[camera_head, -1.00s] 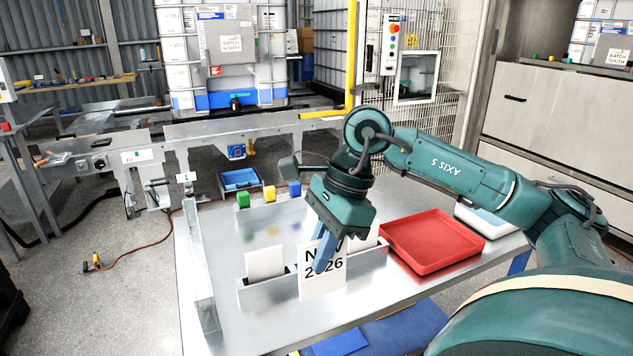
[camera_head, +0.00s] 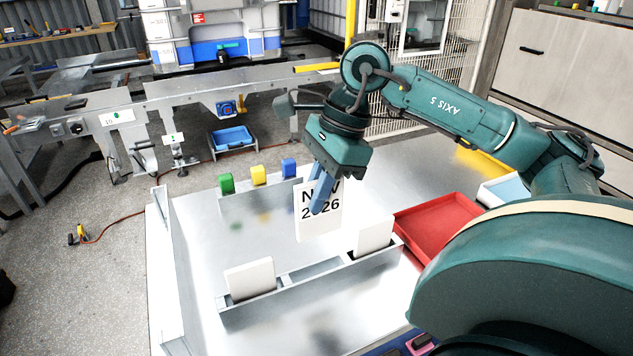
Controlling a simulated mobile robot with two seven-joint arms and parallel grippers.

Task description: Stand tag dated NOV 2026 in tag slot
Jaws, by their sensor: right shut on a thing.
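My right gripper (camera_head: 320,190) points down with its blue fingers shut on a white tag (camera_head: 318,225) printed NOV 2026. The fingers cover part of the print. The tag hangs nearly upright above the table and appears just beyond the metal slot rack (camera_head: 290,288), apart from it. The rack has an empty middle slot (camera_head: 312,270), with a blank-faced white tag (camera_head: 250,278) standing in the left part and another white tag (camera_head: 374,236) in the right part. My left gripper is out of view.
A red tray (camera_head: 437,228) lies right of the rack, with a pale blue-and-white tray (camera_head: 503,190) behind it. Green (camera_head: 226,184), yellow (camera_head: 259,175) and blue (camera_head: 289,168) blocks stand on a rail at the back. A metal edge runs along the table's left side.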

